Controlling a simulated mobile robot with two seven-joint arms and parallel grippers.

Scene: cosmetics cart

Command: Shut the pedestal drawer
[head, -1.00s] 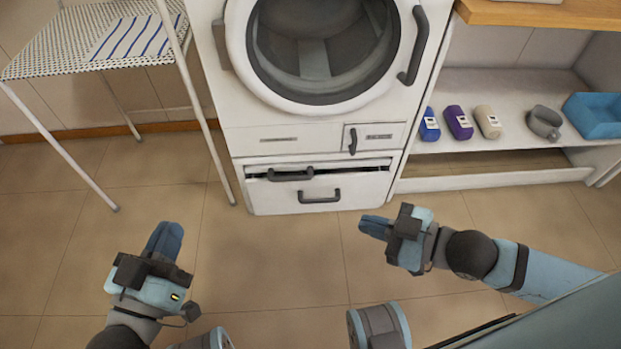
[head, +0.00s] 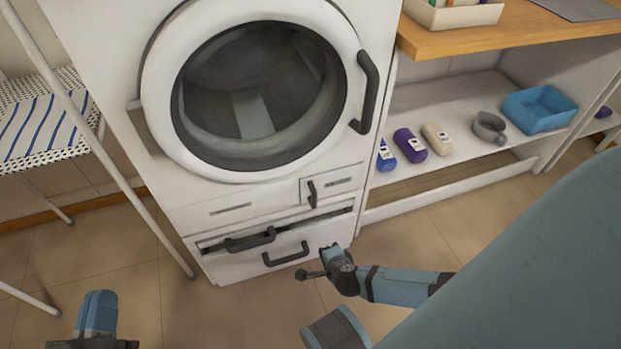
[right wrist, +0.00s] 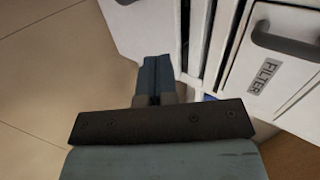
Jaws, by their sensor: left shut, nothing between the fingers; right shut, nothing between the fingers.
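The pedestal drawer (head: 230,268) is a white front low under the washing machine. It stands slightly out, with a dark gap along its top edge. A dark handle (head: 286,255) is on its face, and another dark handle (head: 250,240) sits at the gap. My right gripper (head: 328,250) is beside the drawer's right end; its fingers are mostly hidden in the head view. In the right wrist view, the shut, empty fingers (right wrist: 156,68) point at the white drawer front (right wrist: 155,25); contact cannot be told. My left gripper (head: 98,303) is shut and empty, low at the left, away from the drawer.
The washing machine (head: 110,60) has a round door and a filter panel (right wrist: 285,75). A rack (head: 110,165) with thin legs stands left. An open shelf (head: 465,135) at right holds bottles, a grey item and a blue bin (head: 540,108). Floor in front is clear.

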